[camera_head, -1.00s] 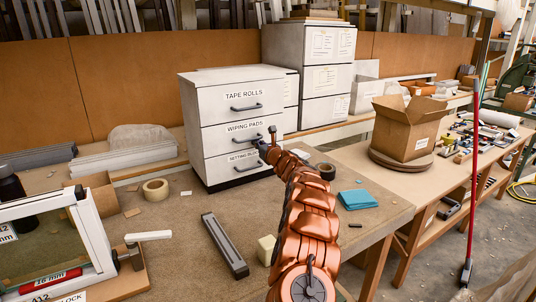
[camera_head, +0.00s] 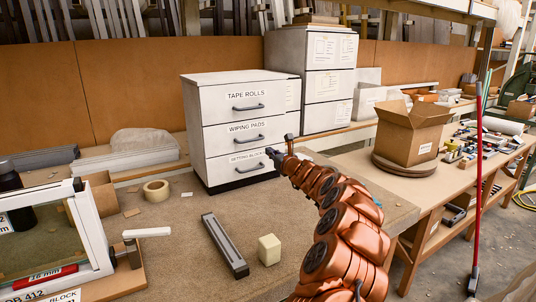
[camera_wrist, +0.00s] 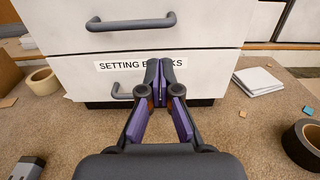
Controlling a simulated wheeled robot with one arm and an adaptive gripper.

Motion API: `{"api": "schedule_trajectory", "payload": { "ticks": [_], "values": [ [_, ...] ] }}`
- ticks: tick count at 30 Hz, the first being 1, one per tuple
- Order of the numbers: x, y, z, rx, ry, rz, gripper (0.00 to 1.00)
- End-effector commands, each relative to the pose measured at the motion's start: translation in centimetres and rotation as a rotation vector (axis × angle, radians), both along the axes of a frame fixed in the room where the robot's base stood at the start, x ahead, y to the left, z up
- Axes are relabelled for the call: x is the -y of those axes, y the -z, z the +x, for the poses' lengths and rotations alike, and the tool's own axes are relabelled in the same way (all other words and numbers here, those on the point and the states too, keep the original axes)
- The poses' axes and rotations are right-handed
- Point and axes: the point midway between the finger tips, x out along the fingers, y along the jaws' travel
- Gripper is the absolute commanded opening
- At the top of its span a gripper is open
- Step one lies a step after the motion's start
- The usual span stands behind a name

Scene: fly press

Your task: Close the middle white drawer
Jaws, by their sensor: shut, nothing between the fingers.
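The white drawer unit (camera_head: 193,130) stands on the bench with three labelled drawers. The middle drawer, marked WIPING PADS (camera_head: 213,139), has a grey bar handle (camera_head: 247,139). Its front looks about level with the drawers above and below; I cannot rule out a small gap. In the wrist view its lower part and handle (camera_wrist: 131,24) show at the top. My gripper (camera_wrist: 159,62) is shut and empty, its fingertips in front of the bottom drawer (camera_wrist: 75,72), marked SETTING BLOCKS, and partly covering the label. In the head view my gripper (camera_head: 270,152) is below the middle handle.
A tape roll (camera_head: 156,190), a grey metal bar (camera_head: 225,245) and a pale block (camera_head: 269,249) lie on the bench. Dark tape (camera_wrist: 303,143) and white sheets (camera_wrist: 258,80) lie right of the unit.

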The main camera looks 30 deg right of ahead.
Motion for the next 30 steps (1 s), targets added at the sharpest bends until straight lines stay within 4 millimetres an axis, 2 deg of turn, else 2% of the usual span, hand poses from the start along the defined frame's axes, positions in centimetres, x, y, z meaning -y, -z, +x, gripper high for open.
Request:
{"api": "schedule_trajectory", "payload": {
  "ticks": [15,27,30],
  "values": [
    [0.4,0.2,-4.2,-0.003,0.002,0.003,0.00],
    [0.3,0.2,-5.0,-0.003,0.000,0.001,0.00],
    [-0.5,-0.3,-5.0,0.001,-0.017,-0.014,0.00]
  ]
}}
